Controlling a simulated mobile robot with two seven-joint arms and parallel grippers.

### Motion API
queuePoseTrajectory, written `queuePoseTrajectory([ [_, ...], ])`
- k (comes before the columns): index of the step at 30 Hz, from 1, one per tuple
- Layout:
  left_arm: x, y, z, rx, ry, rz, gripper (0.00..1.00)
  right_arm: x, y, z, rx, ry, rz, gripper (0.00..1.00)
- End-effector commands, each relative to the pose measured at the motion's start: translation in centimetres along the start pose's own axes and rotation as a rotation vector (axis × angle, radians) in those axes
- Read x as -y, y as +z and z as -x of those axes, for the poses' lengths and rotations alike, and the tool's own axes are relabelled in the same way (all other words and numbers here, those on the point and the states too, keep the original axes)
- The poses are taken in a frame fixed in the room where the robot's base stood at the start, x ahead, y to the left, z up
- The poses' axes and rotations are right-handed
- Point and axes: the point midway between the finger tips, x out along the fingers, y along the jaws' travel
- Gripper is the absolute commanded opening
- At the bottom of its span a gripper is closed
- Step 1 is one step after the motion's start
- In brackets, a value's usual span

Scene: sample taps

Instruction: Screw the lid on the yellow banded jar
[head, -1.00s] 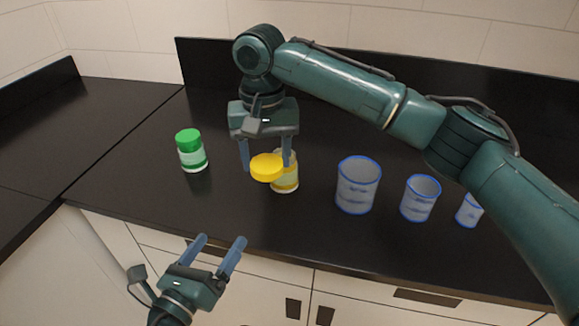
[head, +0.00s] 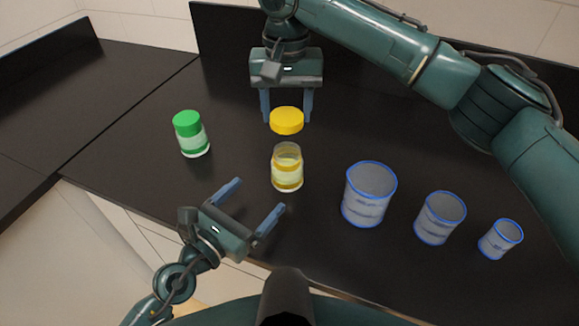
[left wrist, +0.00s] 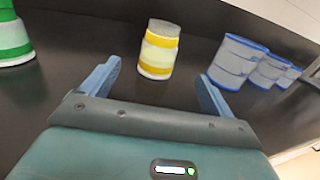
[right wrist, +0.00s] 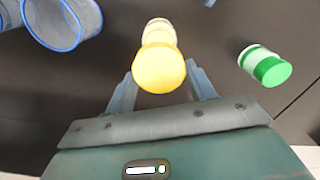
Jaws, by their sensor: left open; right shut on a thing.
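The yellow banded jar (head: 287,169) stands upright and open-topped on the black counter; it also shows in the left wrist view (left wrist: 158,52). The yellow lid (head: 287,119) is held between the fingers of my right gripper (head: 287,108), above and a little behind the jar, apart from it. In the right wrist view the lid (right wrist: 159,70) hides part of the jar (right wrist: 160,28). My left gripper (head: 254,208) is open and empty at the counter's front edge, its fingers pointing toward the jar. In the left wrist view the jar lies beyond and between the open fingertips.
A jar with a green lid (head: 190,134) stands to the left of the yellow banded jar. Three blue-rimmed beakers, large (head: 368,195), medium (head: 439,218) and small (head: 499,240), stand to the right. The counter (head: 120,140) around the green-lidded jar is clear.

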Motion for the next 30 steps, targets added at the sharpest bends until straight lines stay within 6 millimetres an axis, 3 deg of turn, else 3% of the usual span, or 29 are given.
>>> queuePoseTrajectory([
  [7, 0.0, 0.0, -0.2, 0.001, 0.001, 0.001, 0.87, 0.0, 0.0, 0.0, 0.0, 0.0, 0.0, 0.34],
  [11, -0.1, 0.1, -1.4, 0.004, 0.003, 0.003, 0.87, 0.0, 0.0, 0.0, 0.0, 0.0, 0.0, 0.34],
  [24, 0.0, 0.1, -9.4, 0.003, 0.001, 0.001, 0.87, 0.0, 0.0, 0.0, 0.0, 0.0, 0.0, 0.34],
  [30, 0.0, 0.1, -11.5, 0.001, 0.0, 0.002, 0.87, 0.0, 0.0, 0.0, 0.0, 0.0, 0.0, 0.34],
])
